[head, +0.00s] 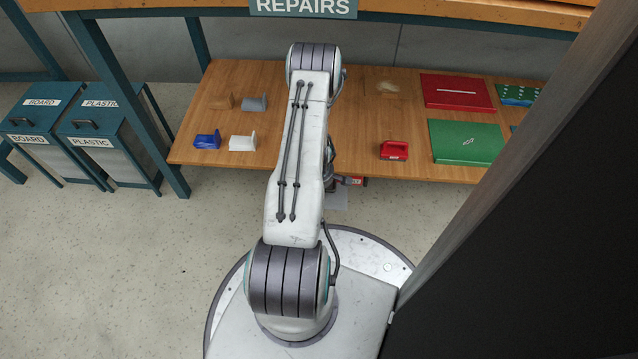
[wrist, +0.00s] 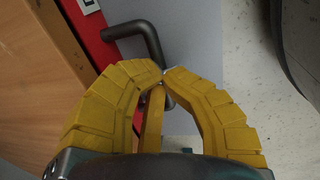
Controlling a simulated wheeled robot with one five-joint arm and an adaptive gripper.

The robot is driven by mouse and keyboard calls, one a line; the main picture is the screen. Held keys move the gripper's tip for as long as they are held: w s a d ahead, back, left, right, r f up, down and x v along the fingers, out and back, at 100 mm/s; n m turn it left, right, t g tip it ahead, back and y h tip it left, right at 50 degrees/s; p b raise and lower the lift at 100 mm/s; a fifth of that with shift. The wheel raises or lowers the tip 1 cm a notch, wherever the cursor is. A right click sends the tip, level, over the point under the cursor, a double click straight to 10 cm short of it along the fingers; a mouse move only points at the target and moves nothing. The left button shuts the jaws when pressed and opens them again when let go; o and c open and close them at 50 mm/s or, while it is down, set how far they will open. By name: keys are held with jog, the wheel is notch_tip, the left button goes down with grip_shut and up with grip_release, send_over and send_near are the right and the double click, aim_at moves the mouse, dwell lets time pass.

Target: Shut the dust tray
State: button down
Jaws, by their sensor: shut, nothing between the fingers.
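The dust tray appears to be the grey flat piece (head: 336,200) that sticks out past the front edge of the table, below a red part (head: 357,181), in the head view. In the head view my arm largely hides the gripper.
The wooden table (head: 365,125) holds a red tool (head: 393,150), a red case (head: 457,91), a green case (head: 467,142), and blue (head: 207,141) and white (head: 243,143) brackets. Board and plastic bins (head: 100,140) stand left. A dark panel (head: 540,250) blocks the right. Floor at front left is clear.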

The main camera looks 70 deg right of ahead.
jog(key=c, duration=1.1)
grip_release()
jog(key=shift+w+d, duration=0.1)
jog(key=shift+d, duration=0.2)
jog(key=shift+r, duration=0.1)
jog(key=r, duration=0.4)
jog(key=a+r, duration=0.1)
jog(key=r, duration=0.2)
jog(key=a+r, duration=0.1)
jog(key=r, duration=0.3)
jog(key=shift+s+a+r, duration=0.1)
jog(key=shift+s+r, duration=0.2)
jog(key=shift+s, duration=0.05)
